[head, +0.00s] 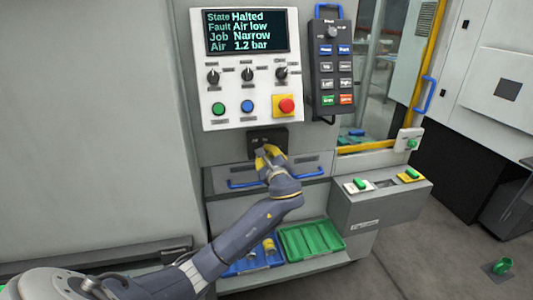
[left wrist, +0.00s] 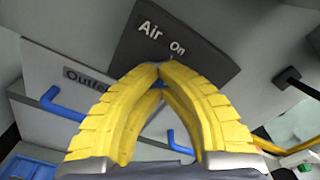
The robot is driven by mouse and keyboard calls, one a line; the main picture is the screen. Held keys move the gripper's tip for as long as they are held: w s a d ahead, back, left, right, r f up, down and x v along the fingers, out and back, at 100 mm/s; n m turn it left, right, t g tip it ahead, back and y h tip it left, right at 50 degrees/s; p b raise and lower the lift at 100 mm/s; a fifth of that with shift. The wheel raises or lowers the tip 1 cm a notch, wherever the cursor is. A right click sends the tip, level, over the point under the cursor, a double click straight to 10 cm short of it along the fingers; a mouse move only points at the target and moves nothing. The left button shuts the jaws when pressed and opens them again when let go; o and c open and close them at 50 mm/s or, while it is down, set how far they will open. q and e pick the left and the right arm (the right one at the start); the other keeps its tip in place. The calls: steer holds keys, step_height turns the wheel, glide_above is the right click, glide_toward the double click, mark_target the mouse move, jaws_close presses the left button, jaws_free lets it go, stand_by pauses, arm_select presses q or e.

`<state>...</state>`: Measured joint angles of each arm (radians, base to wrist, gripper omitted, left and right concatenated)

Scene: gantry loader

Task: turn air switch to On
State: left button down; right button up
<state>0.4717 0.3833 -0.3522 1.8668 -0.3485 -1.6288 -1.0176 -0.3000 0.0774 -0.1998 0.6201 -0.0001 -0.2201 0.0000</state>
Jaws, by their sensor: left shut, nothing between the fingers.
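The air switch plate (head: 267,134) is a dark box below the control panel. In the left wrist view the dark plate (left wrist: 178,42) reads "Air" and "On". My left gripper (head: 268,151) has yellow fingers and is in front of the plate's lower part. In the left wrist view its fingertips (left wrist: 161,68) meet at the plate's lower edge, with nothing between them. The switch's knob or lever is hidden, and I cannot tell whether the fingertips touch it. The display (head: 246,32) reads State Halted, Fault Air low, Job Narrow, Air 1.2 bar. My right gripper is out of view.
The control panel (head: 250,80) above has knobs, buttons and a red stop button (head: 286,106). A pendant (head: 331,70) hangs to its right. Drawers with blue handles (head: 306,172) are below the switch. A green tray (head: 312,241) and a blue tray (head: 243,266) are lower down.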

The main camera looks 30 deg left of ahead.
arm_select(q)
steer(key=shift+s+a+r+n, duration=0.1)
steer(key=shift+a+n, duration=0.05)
steer(key=shift+n, duration=2.45)
steer(key=shift+s+a+r+n, duration=0.1)
steer(key=shift+n, duration=2.5)
steer(key=shift+f+n, duration=0.1)
steer(key=shift+n, duration=0.2)
steer(key=c, duration=2.2)
jaws_free()
steer(key=c, duration=1.1)
jaws_free()
steer(key=shift+a, duration=0.1)
steer(key=shift+o, duration=0.3)
steer(key=shift+s+a, duration=0.1)
steer(key=shift+s, duration=0.1)
steer(key=v, duration=0.7)
steer(key=shift+d, duration=0.4)
